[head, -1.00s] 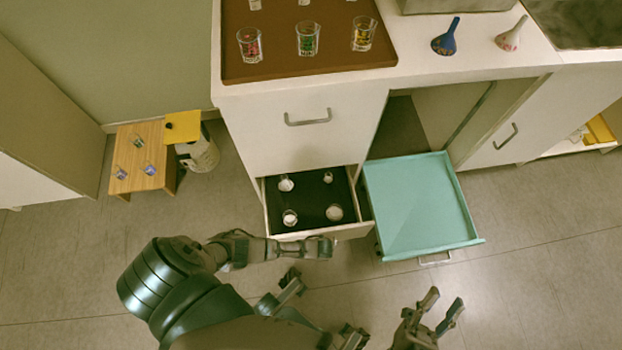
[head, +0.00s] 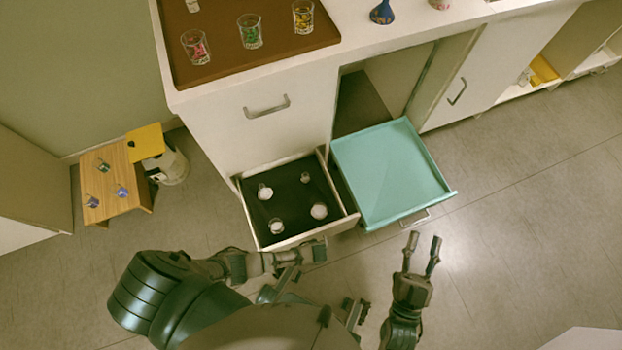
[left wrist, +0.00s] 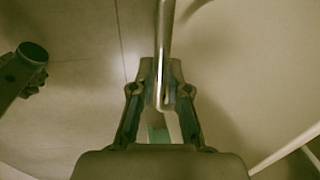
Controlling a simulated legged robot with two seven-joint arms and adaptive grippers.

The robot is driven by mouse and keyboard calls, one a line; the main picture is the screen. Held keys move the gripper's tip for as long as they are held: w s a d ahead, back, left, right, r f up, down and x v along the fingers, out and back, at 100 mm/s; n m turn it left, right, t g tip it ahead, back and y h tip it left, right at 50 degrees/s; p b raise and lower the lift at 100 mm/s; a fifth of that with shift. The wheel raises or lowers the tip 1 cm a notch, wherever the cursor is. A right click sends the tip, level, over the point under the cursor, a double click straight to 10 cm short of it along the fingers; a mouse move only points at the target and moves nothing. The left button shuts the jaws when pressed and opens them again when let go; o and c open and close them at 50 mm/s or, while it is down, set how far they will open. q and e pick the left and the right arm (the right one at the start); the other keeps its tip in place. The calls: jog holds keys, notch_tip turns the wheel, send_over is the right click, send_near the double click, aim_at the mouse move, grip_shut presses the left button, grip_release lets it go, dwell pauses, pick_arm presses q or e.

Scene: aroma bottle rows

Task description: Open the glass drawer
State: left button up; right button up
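The glass drawer (head: 332,227) is pulled out of the white cabinet, below another drawer. Its black-lined floor holds several small glass vessels, one of them a glass (head: 264,191). My left gripper (head: 306,256) is at the drawer's front. In the left wrist view a metal bar handle (left wrist: 164,40) runs between its two fingers, which look closed on it; the handle is hidden in the head view. My right gripper (head: 423,245) is open and empty over the floor, in front of the teal drawer.
A teal tray-like drawer (head: 392,178) stands pulled out just right of the glass drawer. The closed upper drawer (head: 267,108) has a bar handle. A brown tray (head: 240,62) with glasses is on the counter. A small wooden table (head: 108,180) stands left. Floor at right is clear.

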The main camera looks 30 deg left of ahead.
pick_arm(q)
jog(key=shift+o, duration=1.2)
jog(key=shift+d, duration=0.1)
notch_tip(320, 180, up, 12)
jog(key=s+d, duration=0.1)
jog(key=shift+s+d+f, duration=0.15)
jog(key=shift+s+d, duration=0.05)
jog(key=shift+d, duration=0.15)
